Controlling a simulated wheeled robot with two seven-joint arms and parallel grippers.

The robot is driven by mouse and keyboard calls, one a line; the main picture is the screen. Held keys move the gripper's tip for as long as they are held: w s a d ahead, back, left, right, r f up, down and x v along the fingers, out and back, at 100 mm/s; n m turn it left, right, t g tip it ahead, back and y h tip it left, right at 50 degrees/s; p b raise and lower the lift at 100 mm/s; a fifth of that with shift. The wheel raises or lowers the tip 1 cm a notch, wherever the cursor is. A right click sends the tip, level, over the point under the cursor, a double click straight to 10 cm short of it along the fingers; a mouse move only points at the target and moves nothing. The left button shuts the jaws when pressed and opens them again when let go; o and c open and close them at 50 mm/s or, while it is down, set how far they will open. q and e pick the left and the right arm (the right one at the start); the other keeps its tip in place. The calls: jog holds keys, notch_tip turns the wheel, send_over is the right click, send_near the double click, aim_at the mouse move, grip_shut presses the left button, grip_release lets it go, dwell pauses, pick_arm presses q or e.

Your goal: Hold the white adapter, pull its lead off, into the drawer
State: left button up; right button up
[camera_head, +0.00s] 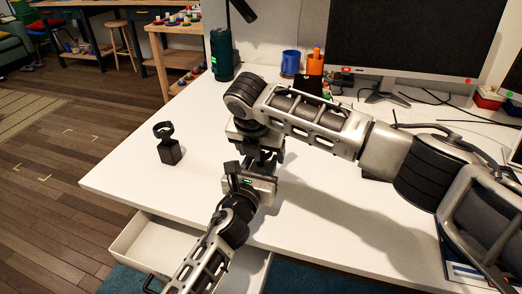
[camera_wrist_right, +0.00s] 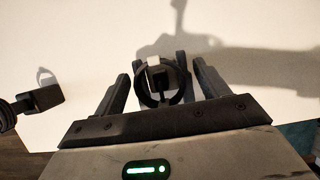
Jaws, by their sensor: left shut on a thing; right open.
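The white adapter (camera_wrist_right: 154,62) shows in the right wrist view with its dark lead (camera_wrist_right: 146,92) looped around below it. In the head view both are hidden by the grippers. My left gripper (camera_head: 254,164) is shut on the adapter above the desk. My right gripper (camera_head: 264,152) is open, just above the left one; in its wrist view its fingers (camera_wrist_right: 162,84) stand on either side of the adapter and lead. I cannot tell whether they touch the lead. The white drawer (camera_head: 132,243) is pulled open below the desk's front edge, partly hidden by my left arm.
A black stand with a watch-like ring (camera_head: 170,152) is on the desk at left. The desk (camera_head: 130,170) is bare at front left.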

jog(key=v, duration=1.2)
pick_arm(q)
jog(key=o, duration=1.5)
jog(key=shift+c, duration=0.2)
jog(key=shift+s, duration=0.1)
